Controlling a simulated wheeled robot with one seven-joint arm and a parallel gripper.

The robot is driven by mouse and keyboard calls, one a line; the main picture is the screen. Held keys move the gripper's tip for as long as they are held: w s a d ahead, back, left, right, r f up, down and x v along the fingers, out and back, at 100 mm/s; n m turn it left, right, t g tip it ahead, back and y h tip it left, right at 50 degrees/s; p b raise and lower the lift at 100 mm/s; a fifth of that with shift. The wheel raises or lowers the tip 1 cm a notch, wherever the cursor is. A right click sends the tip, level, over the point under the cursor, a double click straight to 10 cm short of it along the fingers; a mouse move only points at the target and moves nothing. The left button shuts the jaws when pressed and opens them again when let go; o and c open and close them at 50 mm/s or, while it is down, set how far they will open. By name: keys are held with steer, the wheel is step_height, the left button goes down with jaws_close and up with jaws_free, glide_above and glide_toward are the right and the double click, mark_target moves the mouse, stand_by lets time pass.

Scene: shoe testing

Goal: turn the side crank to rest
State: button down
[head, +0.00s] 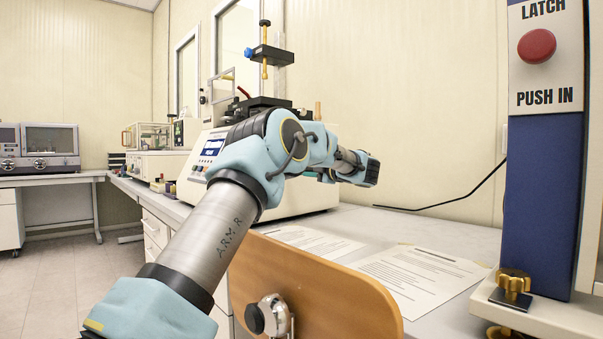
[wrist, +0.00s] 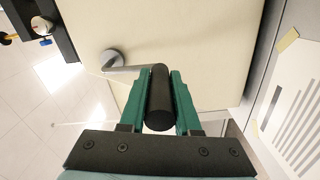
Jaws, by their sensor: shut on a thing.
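The side crank shows in the wrist view, with a round metal hub (wrist: 112,60) on the cream side panel of a machine (wrist: 205,60). A short metal arm runs right from the hub to a black cylindrical handle (wrist: 159,100). My gripper (wrist: 160,76) has its green fingers on both sides of this handle and is shut on it. In the head view my arm reaches across the white bench machine (head: 300,195) with a small screen. The crank and my fingertips cannot be made out there.
Printed sheets (head: 415,280) lie on the grey bench beside the machine. A blue column (head: 543,205) with a red button (head: 537,46) and a brass knob (head: 514,283) stands at the right. A wooden panel (head: 315,290) is in front. A black cable runs along the wall.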

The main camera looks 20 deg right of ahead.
steer(key=shift+d, duration=0.3)
steer(key=c, duration=0.6)
jaws_free()
steer(key=shift+w, duration=0.1)
steer(key=b+v, duration=0.1)
steer(key=v, duration=0.9)
steer(key=shift+s+d+b, duration=0.15)
steer(key=shift+s+b, duration=0.15)
steer(key=shift+s, duration=0.05)
steer(key=shift+r, duration=0.1)
